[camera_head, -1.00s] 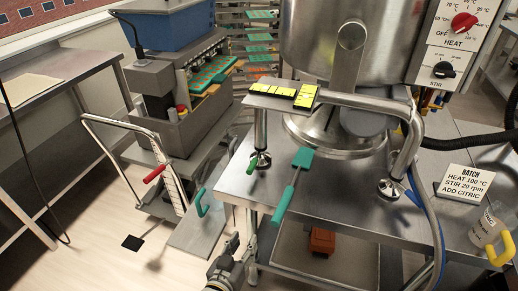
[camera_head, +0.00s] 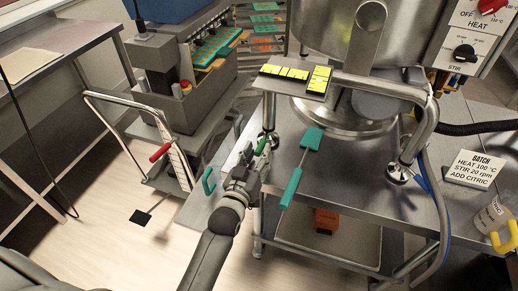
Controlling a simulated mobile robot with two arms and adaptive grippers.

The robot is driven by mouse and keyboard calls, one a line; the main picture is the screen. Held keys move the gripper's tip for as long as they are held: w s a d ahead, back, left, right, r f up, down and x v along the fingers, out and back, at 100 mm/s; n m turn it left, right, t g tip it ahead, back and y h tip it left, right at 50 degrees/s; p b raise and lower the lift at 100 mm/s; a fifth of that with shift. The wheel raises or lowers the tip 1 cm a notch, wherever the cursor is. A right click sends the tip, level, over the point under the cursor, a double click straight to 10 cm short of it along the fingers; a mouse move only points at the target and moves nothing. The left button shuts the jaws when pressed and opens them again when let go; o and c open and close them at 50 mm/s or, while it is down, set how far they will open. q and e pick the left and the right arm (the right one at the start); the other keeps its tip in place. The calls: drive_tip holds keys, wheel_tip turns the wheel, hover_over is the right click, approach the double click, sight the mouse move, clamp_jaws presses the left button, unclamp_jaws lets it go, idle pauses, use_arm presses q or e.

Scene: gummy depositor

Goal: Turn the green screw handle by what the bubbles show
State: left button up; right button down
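The green screw handle (camera_head: 261,146) is a small bar beside the levelling foot (camera_head: 270,139) at the left front of the kettle frame. The yellow bubble levels (camera_head: 296,74) lie on a small plate on the frame; their bubbles are too small to read. My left gripper (camera_head: 255,154) is just below the green handle, its fingers apart and pointing up at it. I cannot tell if they touch the handle. My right gripper is not in view.
A teal spatula (camera_head: 301,165) overhangs the table edge right of my gripper. A trolley with a red grip (camera_head: 160,152) and a teal handle (camera_head: 208,181) stand left. A batch sign (camera_head: 474,169) and a jug (camera_head: 492,221) are at the right.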

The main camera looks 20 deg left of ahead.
use_arm(q)
drive_tip(key=shift+w, duration=0.75)
clamp_jaws()
